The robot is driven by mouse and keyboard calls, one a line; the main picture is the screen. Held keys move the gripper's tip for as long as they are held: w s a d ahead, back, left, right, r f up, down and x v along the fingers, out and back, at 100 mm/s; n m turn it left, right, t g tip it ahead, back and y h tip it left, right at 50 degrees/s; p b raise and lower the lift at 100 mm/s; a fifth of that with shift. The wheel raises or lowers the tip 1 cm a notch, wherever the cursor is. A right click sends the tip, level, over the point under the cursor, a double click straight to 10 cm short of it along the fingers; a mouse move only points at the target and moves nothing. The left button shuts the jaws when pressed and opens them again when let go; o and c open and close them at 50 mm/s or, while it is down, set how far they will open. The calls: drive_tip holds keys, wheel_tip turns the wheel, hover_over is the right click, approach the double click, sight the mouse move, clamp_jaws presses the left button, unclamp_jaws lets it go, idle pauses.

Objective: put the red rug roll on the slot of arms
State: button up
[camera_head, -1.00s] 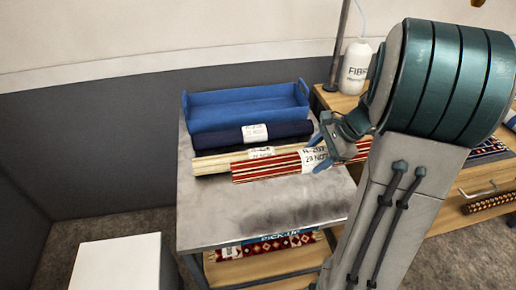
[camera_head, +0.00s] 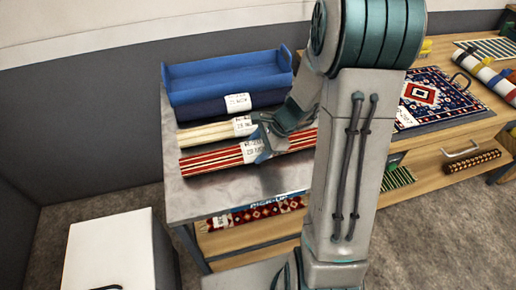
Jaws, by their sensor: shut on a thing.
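The red rug roll (camera_head: 210,159), striped red and cream with a white label, lies lengthwise at the front of a row of rolls over the grey table. My gripper (camera_head: 263,143) is shut on it near the label, right of its middle. My arm hides its right end. I cannot tell whether the roll touches the tabletop. Behind it are a cream roll (camera_head: 205,133) and a navy roll (camera_head: 205,109), both labelled. At the back is a blue tray (camera_head: 225,78) with raised ends. I cannot make out which part is the slot of arms.
The grey tabletop (camera_head: 215,200) is bare in front of the red roll. A patterned roll (camera_head: 265,212) lies on the shelf below. A white box (camera_head: 112,245) stands at front left. A wooden bench (camera_head: 460,150) with a patterned rug (camera_head: 430,95) is at right.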

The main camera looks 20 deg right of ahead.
drive_tip(key=shift+f, duration=0.25)
drive_tip(key=o, duration=1.3)
drive_tip(key=shift+o, duration=0.2)
